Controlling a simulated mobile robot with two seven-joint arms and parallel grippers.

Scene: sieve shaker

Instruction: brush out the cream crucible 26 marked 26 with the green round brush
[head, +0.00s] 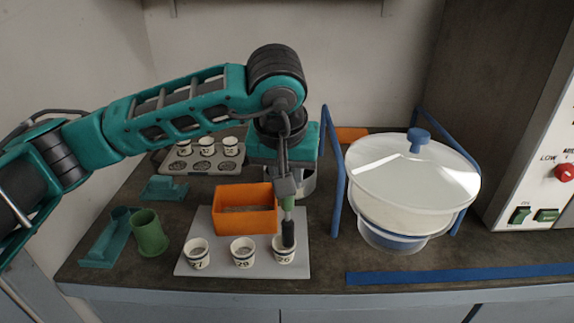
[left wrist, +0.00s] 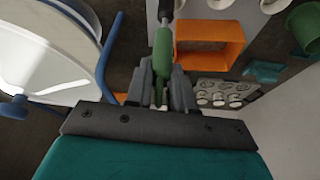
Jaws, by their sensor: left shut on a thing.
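My left gripper (head: 287,188) is shut on the green round brush (head: 288,206), which hangs upright with its dark bristle head down. The brush also shows in the left wrist view (left wrist: 161,52), between the fingers (left wrist: 160,92). The bristle head overlaps the mouth of the cream crucible 26 (head: 283,257), the rightmost of three on a light grey mat (head: 215,268). Whether the bristles are inside the cup or just over it, I cannot tell. Crucibles 27 (head: 196,257) and 29 (head: 242,257) stand to its left. My right gripper is in neither view.
An orange open box (head: 246,223) stands behind the crucibles. A green cup (head: 150,236) and a teal holder (head: 105,245) are at left. A muffin-like tray (head: 180,164) with more crucibles is behind. A large white lidded bowl (head: 400,200) between blue bars stands right.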

